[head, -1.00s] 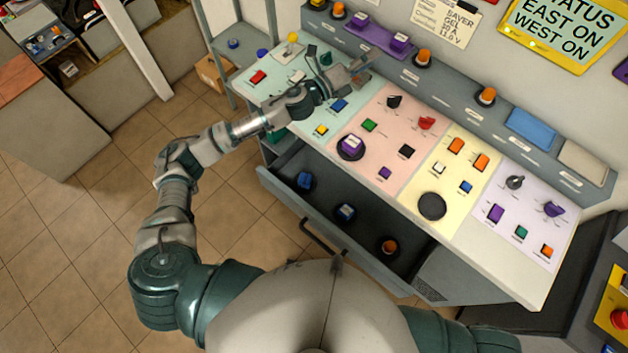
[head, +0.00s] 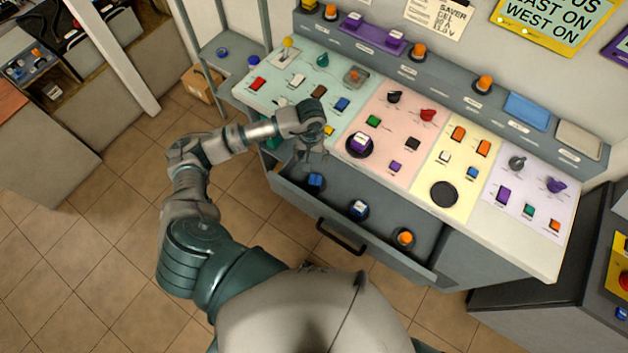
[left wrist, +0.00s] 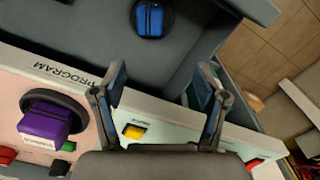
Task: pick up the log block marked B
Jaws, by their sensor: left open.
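No mark B is legible on any block, so I cannot tell which one is the log block. My left gripper (head: 312,158) is open and empty above the drawer's left end, near the first blue block. In the left wrist view, its spread fingers (left wrist: 160,80) point towards the drawer, and a blue block (left wrist: 150,18) lies beyond them. My right gripper is out of view.
A purple block (head: 360,142) stands on a dark round seat in the pink panel; it also shows in the left wrist view (left wrist: 45,124). The console's front edge and a yellow button (left wrist: 134,132) are close to my left gripper. Purple blocks (head: 392,39) stand on the back ledge.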

